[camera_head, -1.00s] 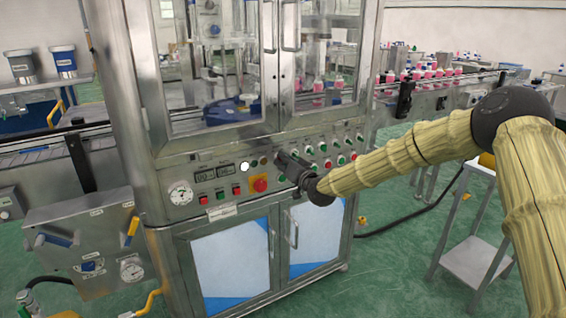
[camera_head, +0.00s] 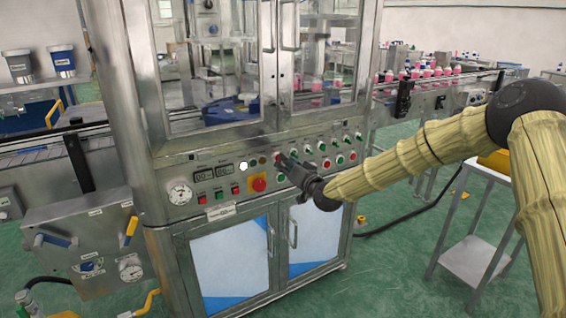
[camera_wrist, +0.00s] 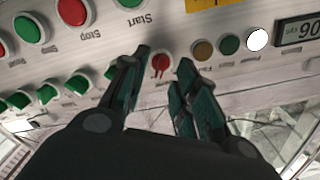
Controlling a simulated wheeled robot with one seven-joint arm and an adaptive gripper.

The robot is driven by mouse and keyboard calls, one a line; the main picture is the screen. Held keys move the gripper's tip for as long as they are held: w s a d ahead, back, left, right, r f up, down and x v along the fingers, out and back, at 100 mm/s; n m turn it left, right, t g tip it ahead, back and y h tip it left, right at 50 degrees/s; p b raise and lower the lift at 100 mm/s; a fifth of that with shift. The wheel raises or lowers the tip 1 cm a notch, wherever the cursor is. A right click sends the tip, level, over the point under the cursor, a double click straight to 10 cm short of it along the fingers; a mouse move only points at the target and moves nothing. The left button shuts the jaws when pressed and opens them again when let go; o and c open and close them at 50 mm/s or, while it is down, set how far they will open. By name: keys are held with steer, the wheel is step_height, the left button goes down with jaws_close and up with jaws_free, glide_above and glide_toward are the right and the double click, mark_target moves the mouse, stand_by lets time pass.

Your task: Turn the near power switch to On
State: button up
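A small red rotary switch (camera_wrist: 160,66) shows on the control panel in the wrist view, which sees the panel upside down. My gripper (camera_wrist: 164,58) is open, with one dark green-padded finger on each side of this switch. A gap shows between the switch and the fingers, mostly on the right. I cannot tell the depth between fingertips and panel. The switch's label is too small to read. In the head view, my gripper (camera_head: 282,160) reaches the middle of the metal panel (camera_head: 215,213), partly covering the controls there.
Several green and red buttons (camera_head: 340,160) lie to the right. Glass doors (camera_head: 215,60) with handles are above the panel. A small metal side table (camera_head: 475,262) stands right.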

steer(key=v, duration=0.8)
steer(key=shift+s+d, duration=0.25)
steer(key=shift+s, duration=0.1)
